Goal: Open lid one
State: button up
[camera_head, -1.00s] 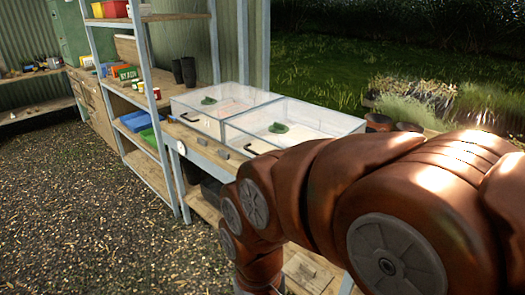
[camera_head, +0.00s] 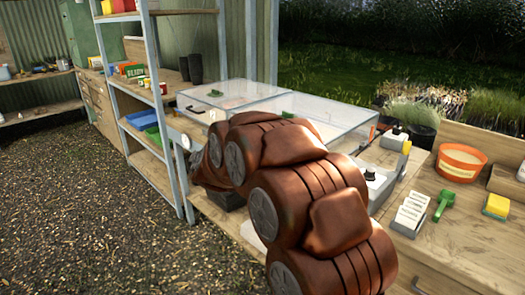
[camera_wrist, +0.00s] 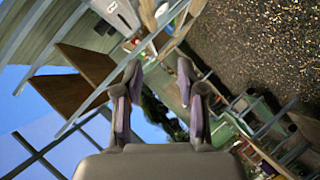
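Two clear boxes with clear lids stand side by side on the wooden bench in the head view: the left box (camera_head: 236,89) and the right box (camera_head: 335,108). Both lids look shut, and a small green thing (camera_head: 215,93) shows through the left one. I cannot read which lid is number one. My arm hides the front of the right box. In the wrist view my gripper (camera_wrist: 159,72) is open, with nothing between its fingers. No box shows clearly there, and in the head view the gripper is hidden or too small to make out.
A shelf rack (camera_head: 151,90) stands left of the boxes, its post close to the left box. Right on the bench are an orange-white tub (camera_head: 460,162), white labels (camera_head: 409,213), a green tool (camera_head: 443,205) and a yellow sponge (camera_head: 496,205). The gravel floor at left is clear.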

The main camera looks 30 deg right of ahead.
jog(key=shift+w+d+f+g+h+b, duration=0.25)
jog(key=shift+w+d+f+h+b, duration=0.55)
jog(key=shift+d+h, duration=2.45)
jog(key=shift+w+d+f+g+h+b, duration=0.3)
jog(key=shift+w+d+h+b, duration=0.95)
jog(key=shift+d, duration=4.15)
jog(key=shift+w+d+f+g+h+b, duration=0.15)
jog(key=shift+w+d+f+h+b, duration=1)
jog(key=shift+d, duration=3.15)
jog(key=shift+r+h+p, duration=0.45)
jog(key=shift+r+h, duration=0.1)
jog(key=shift+h, duration=0.3)
grip_shut()
